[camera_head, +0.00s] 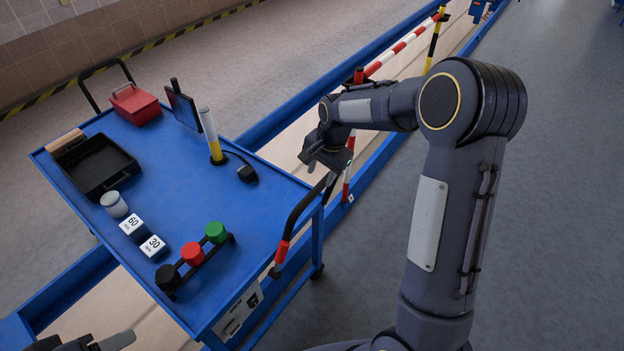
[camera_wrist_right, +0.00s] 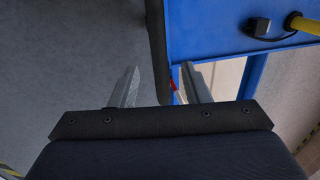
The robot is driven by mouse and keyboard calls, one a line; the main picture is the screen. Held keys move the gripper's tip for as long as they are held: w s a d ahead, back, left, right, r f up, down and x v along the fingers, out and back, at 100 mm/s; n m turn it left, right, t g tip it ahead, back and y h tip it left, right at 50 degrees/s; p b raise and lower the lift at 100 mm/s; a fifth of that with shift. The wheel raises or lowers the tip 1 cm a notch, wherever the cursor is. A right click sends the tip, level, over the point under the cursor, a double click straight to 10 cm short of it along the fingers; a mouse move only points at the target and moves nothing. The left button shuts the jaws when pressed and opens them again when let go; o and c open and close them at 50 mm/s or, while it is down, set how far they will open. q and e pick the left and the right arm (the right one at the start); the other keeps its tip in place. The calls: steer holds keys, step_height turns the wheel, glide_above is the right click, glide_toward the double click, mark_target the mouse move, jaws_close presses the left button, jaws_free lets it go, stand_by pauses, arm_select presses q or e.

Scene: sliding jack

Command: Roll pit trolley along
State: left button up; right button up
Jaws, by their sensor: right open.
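The pit trolley, with a blue top (camera_head: 180,205), stands across the blue-edged pit. Its black push handle (camera_head: 303,208) with a red band runs along the right end; another black handle is at the far left end. My right gripper (camera_head: 328,163) is at the upper end of the near handle. In the right wrist view, the open fingers (camera_wrist_right: 160,88) stand on either side of the dark handle bar (camera_wrist_right: 157,45) as seen; contact cannot be told. My left gripper (camera_head: 85,342) shows only partly at the bottom left edge, its jaws unclear.
On the trolley are a red box (camera_head: 135,104), a black tray (camera_head: 97,165), a screen, a white-yellow cylinder (camera_head: 210,137), weight blocks and coloured knobs (camera_head: 193,254). Red-white barrier bars (camera_head: 400,45) cross the pit beyond. Grey floor (camera_head: 550,190) on the right is clear.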

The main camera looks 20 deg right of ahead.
mark_target(317, 189)
steer(key=f, duration=0.4)
steer(key=w+f, duration=0.1)
steer(key=f, duration=0.1)
steer(key=shift+a+f, duration=0.3)
jaws_close()
